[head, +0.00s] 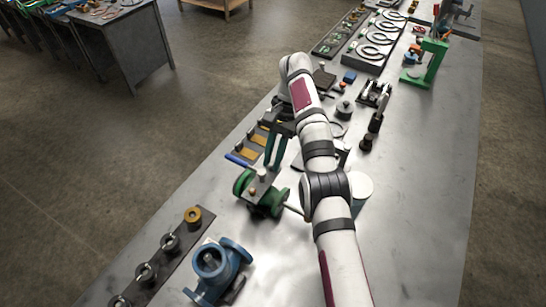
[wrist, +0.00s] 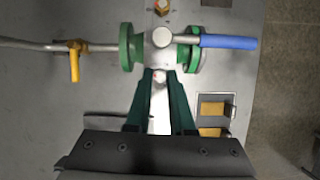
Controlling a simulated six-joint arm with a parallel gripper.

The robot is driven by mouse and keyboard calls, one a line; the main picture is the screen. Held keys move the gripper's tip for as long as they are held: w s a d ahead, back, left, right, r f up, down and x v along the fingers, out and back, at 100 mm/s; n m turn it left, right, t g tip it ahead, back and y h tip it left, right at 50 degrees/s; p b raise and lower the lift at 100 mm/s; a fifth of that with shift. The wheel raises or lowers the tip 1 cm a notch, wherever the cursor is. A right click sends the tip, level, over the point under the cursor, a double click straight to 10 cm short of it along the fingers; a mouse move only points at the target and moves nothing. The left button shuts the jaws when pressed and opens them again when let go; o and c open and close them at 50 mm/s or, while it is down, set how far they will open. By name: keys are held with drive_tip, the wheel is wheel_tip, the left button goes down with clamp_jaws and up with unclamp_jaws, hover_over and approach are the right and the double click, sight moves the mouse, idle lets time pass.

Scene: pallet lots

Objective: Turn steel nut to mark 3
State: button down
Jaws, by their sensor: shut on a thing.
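A green-flanged valve (head: 262,200) stands on the steel bench; its grey body also shows in the wrist view (wrist: 160,52) between two green flanges. A blue-handled lever (wrist: 228,41) points right from its top. My gripper (head: 275,164) is at the valve, its dark green fingers reaching its near side in the wrist view (wrist: 160,75). They are shut on a pale steel part, taken to be the steel nut (wrist: 158,112), with a small reddish spot near its far end. The fingers partly hide it. I cannot make out numbered marks. An orange nut (wrist: 162,7) sits at the valve's far side.
A pipe (wrist: 30,44) with a yellow lever (wrist: 74,62) runs left from the valve. A tray with yellow blocks (wrist: 212,108) is close on the right. In the head view, a blue fitting (head: 218,265) and a dark rack (head: 150,270) are nearby.

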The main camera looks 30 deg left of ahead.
drive_tip(key=shift+s, duration=0.1)
drive_tip(key=c, duration=0.8)
unclamp_jaws()
